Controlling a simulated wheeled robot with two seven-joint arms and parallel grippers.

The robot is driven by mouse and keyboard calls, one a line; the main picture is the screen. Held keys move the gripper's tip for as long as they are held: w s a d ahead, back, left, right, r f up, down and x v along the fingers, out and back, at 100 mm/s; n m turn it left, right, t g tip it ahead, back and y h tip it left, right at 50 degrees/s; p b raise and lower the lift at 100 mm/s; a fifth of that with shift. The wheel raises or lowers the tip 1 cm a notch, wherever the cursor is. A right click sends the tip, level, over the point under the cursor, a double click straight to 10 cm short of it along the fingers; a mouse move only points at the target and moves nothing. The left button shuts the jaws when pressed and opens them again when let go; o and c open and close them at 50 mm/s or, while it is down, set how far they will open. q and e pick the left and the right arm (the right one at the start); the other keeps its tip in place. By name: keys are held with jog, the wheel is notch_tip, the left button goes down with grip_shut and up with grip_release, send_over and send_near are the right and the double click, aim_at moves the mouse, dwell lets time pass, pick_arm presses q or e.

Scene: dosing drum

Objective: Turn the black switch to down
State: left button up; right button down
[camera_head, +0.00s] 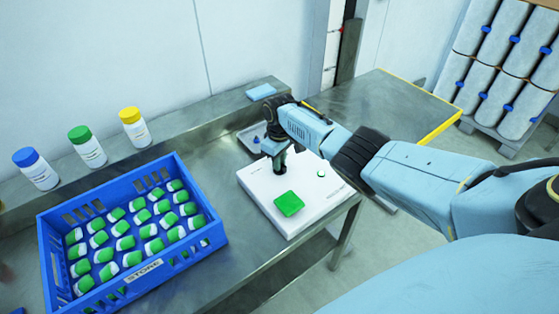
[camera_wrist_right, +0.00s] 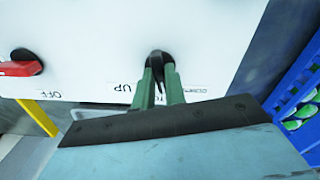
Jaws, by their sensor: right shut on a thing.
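The black switch (camera_wrist_right: 159,57) sits on the white face of the device in the right wrist view. My right gripper (camera_wrist_right: 161,75) is shut on it, with its two green fingers around the knob. A label reading "UP" lies just left of the fingers. Which way the switch points is hard to tell behind the fingers. In the head view, my right gripper (camera_head: 279,166) reaches down at the back side of the white device (camera_head: 258,183); the switch is hidden there. My left gripper is not in view.
A red switch (camera_wrist_right: 20,67) with an "OFF" label is left of the black one. A green square (camera_head: 288,203) lies on the device top. A small tray (camera_head: 246,139) lies behind.

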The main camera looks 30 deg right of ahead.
jog(key=n, duration=0.5)
jog(key=shift+w+n, duration=0.1)
jog(key=shift+n, duration=0.3)
dwell(0.4)
jog(key=c, duration=1.4)
grip_release()
jog(key=shift+c, duration=0.2)
jog(key=shift+r, duration=0.55)
notch_tip(320, 180, up, 12)
jog(key=p, duration=0.1)
jog(key=shift+r, duration=0.2)
